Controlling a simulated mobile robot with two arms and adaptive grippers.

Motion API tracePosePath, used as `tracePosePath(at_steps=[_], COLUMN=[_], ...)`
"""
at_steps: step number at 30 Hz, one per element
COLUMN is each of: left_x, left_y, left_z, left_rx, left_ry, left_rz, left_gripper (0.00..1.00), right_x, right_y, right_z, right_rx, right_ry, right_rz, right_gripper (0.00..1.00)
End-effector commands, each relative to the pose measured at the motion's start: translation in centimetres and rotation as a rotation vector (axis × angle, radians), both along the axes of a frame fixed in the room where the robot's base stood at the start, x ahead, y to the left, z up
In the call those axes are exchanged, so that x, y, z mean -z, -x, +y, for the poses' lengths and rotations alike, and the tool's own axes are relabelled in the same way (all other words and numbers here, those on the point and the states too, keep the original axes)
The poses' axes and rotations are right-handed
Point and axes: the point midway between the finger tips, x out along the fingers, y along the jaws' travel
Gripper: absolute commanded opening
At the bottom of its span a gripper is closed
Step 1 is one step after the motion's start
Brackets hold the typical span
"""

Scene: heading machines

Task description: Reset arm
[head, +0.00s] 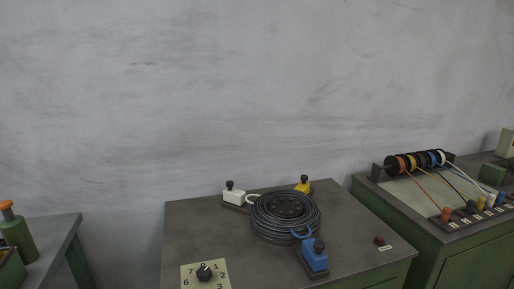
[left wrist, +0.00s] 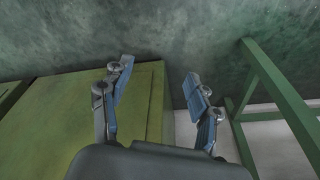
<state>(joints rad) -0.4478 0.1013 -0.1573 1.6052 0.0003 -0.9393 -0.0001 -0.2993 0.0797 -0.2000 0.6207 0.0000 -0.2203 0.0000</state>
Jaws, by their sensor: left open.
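My left gripper (left wrist: 160,95) shows in the left wrist view with its two fingers spread apart and nothing between them. It is beside a green cabinet side (left wrist: 55,115), with a grey-green wall behind. Neither of my arms shows in the head view. My right gripper is in neither view.
In the head view, a cabinet (head: 190,240) bears a black cable coil (head: 285,212), a blue block (head: 314,256), a white block (head: 233,197) and a numbered dial (head: 204,272). A spool rack (head: 414,160) stands right. A green frame (left wrist: 275,90) is right in the left wrist view.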

Motion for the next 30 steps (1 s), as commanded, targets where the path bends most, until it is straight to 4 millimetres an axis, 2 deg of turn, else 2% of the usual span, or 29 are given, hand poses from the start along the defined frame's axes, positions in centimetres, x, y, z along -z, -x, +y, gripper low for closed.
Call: tracePosePath(at_steps=[1,5,6,9,12,15,19,30], left_x=[2.8,8.7,10.3,13.5,15.6,16.8,17.4,17.5], left_y=[1.4,5.1,6.6,10.1,13.2,15.6,17.1,17.4], left_z=[0.2,0.7,1.0,1.6,2.2,2.7,3.0,3.1], left_rx=[0.003,0.010,0.012,0.016,0.021,0.024,0.027,0.027], left_ry=[-0.003,-0.007,-0.008,-0.011,-0.014,-0.016,-0.017,-0.018], left_rz=[0.022,0.052,0.063,0.084,0.099,0.109,0.114,0.116], left_gripper=[0.61,0.61,0.61,0.61,0.61,0.61,0.61,0.61], right_x=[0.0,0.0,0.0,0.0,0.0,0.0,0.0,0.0], right_y=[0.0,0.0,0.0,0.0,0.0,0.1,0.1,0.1], right_z=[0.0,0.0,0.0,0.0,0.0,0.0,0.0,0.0], right_rx=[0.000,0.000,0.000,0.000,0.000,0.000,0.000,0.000], right_ry=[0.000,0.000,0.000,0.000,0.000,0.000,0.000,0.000], right_rz=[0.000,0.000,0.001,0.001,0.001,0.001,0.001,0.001], right_gripper=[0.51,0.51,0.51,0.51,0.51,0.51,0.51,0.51])
